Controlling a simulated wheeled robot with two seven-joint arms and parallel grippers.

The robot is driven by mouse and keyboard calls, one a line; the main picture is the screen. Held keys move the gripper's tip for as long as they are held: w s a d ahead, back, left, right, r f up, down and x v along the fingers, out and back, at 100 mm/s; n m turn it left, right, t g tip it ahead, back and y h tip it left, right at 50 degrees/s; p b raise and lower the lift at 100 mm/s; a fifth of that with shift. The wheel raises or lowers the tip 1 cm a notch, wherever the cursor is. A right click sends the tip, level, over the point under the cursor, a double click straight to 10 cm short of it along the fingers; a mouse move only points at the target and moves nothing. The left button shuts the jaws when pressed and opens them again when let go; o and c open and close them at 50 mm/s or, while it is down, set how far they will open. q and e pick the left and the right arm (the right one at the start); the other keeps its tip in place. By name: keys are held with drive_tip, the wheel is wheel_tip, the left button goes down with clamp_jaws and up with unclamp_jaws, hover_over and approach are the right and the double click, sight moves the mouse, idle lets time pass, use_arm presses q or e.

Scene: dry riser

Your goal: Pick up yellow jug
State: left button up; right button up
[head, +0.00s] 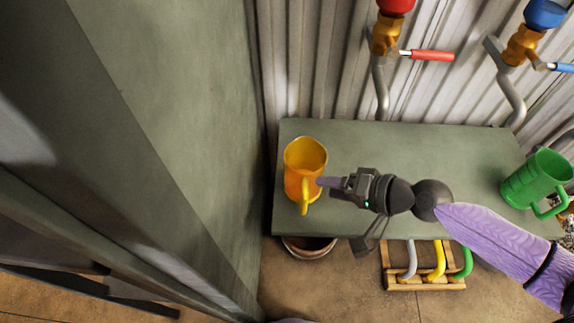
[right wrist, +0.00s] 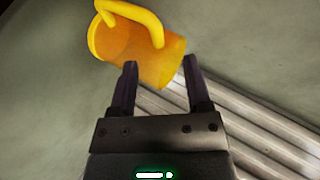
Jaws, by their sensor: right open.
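The yellow jug (head: 305,158) stands upright at the left end of the grey-green table (head: 440,150) in the head view. Its handle faces the front of the table. My right gripper (head: 325,186) comes in from the right, with its fingertips close beside the jug near the handle. In the right wrist view the jug (right wrist: 140,45) lies just ahead of the open fingers (right wrist: 160,65), its body partly between the tips and its handle toward the top. Whether a finger touches it I cannot tell. My left gripper is not in view.
A green jug (head: 535,180) stands at the table's right end. Red (head: 432,56) and blue valve handles are on pipes along the corrugated wall. A wall (head: 170,100) rises close left of the table. A wooden rack (head: 425,278) and a pot (head: 308,247) are on the floor.

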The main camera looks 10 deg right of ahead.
sight(304, 182)
drive_tip(key=b+x, duration=0.3)
drive_tip(key=x, duration=0.5)
drive_tip(key=shift+a+f, duration=0.25)
drive_tip(key=shift+f, duration=0.15)
drive_tip(key=c, duration=0.8)
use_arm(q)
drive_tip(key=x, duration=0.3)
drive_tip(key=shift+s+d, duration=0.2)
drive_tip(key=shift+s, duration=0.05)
use_arm(e)
clamp_jaws()
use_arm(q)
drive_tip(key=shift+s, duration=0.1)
